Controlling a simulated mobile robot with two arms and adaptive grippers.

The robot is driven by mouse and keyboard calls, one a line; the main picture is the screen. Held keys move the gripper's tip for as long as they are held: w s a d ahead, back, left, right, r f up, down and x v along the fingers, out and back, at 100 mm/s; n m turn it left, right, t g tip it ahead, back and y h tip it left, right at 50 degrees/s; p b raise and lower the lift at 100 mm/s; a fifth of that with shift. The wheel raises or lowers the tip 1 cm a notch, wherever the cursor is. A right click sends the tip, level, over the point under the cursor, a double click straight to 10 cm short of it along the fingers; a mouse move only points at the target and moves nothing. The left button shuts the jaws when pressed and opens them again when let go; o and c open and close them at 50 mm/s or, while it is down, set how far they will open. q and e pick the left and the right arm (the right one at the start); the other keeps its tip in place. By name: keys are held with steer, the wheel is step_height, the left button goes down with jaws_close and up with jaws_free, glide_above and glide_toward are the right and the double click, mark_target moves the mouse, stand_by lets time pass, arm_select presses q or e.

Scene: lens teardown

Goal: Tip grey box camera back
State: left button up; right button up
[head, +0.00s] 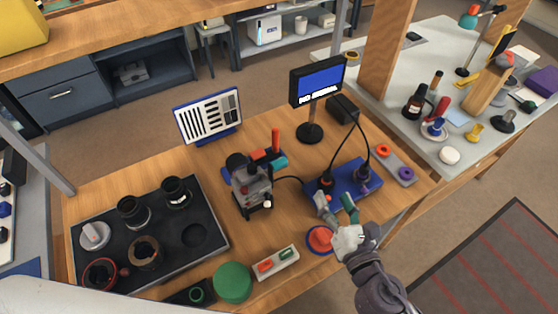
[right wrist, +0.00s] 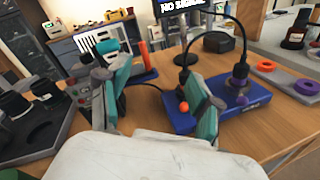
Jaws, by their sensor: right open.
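A grey boxy device (head: 253,190), which I take to be the grey box camera, stands upright at the middle of the wooden table. It has a dark round part on top and a red and teal part beside it. In the right wrist view the grey device (right wrist: 74,92) is partly hidden behind a finger. My right gripper (head: 335,209) is open and empty, to the right of the device and apart from it, at the near edge of the blue base. Its two teal-padded fingers show in the right wrist view (right wrist: 160,88). My left gripper is not in view.
A blue base (head: 340,192) with two cabled parts lies just beyond the right gripper. A red round thing (head: 320,239) and a light tray (head: 273,264) are nearer. A black tray (head: 210,259) of lens parts fills the left. A small screen (head: 318,82) stands behind.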

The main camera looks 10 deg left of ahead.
mark_target(279, 161)
steer(key=s+a+r+n+g+y, duration=0.1)
steer(key=s+a+n+g+y, duration=0.15)
steer(key=a+n+y, duration=0.4)
steer(key=w+a+p, duration=0.1)
steer(key=w+a, duration=0.1)
steer(key=w, duration=0.1)
steer(key=w+a+n+h+p, duration=0.1)
steer(key=w+a, duration=0.1)
steer(key=w, duration=0.2)
steer(key=w+a+n+t+h+p, duration=0.1)
steer(key=w+a, duration=0.1)
steer(key=w, duration=0.1)
steer(key=shift+w+a+h, duration=0.2)
steer(key=shift+w+h, duration=0.05)
steer(key=shift+w, duration=0.1)
steer(key=shift+r, duration=0.1)
jaws_close()
